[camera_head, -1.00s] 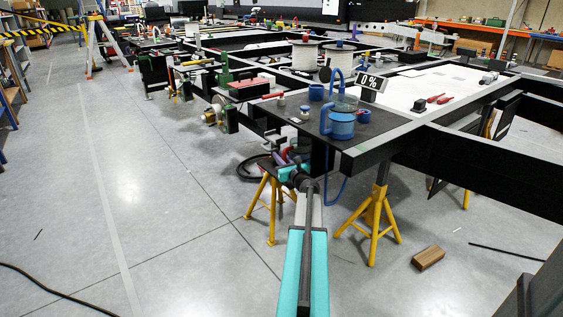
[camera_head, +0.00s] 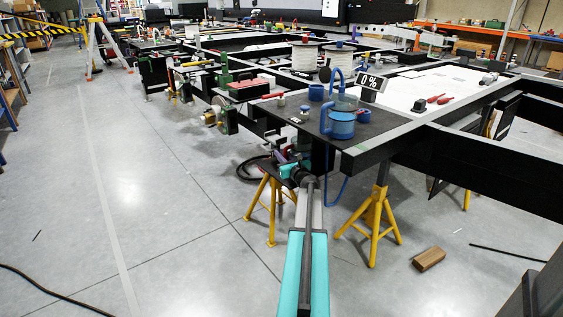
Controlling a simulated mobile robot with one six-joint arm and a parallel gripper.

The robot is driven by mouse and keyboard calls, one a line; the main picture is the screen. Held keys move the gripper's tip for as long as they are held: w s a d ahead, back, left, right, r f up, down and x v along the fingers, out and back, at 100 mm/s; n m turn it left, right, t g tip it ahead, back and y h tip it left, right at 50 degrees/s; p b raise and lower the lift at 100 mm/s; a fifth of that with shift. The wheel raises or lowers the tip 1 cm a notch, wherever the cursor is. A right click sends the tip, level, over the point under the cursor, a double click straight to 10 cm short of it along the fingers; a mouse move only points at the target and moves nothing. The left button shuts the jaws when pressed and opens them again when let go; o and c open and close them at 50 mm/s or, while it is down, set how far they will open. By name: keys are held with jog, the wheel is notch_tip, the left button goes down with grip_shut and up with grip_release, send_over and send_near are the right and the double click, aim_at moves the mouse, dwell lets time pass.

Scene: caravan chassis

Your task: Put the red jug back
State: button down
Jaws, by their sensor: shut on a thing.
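My gripper (camera_head: 288,168) is at the end of my teal arm, low beside the front corner of the dark bench top. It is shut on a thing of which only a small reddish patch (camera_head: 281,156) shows. This fits the red jug, but its shape is mostly hidden by the gripper and too small to make out. No other red jug can be made out on the bench.
Red-handled tools (camera_head: 437,98) lie on the white panel. Yellow stands (camera_head: 374,228) support the black frame. A wooden block (camera_head: 429,259) lies on the floor.

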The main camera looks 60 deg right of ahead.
jog(key=shift+f+b, duration=0.45)
jog(key=shift+f, duration=0.85)
jog(key=shift+f, duration=0.1)
jog(key=c, duration=1.7)
grip_release()
jog(key=shift+c, duration=0.2)
jog(key=shift+v, duration=0.75)
jog(key=p+v, duration=0.2)
jog(key=v, duration=0.8)
jog(key=shift+s, duration=0.2)
jog(key=shift+a, duration=0.15)
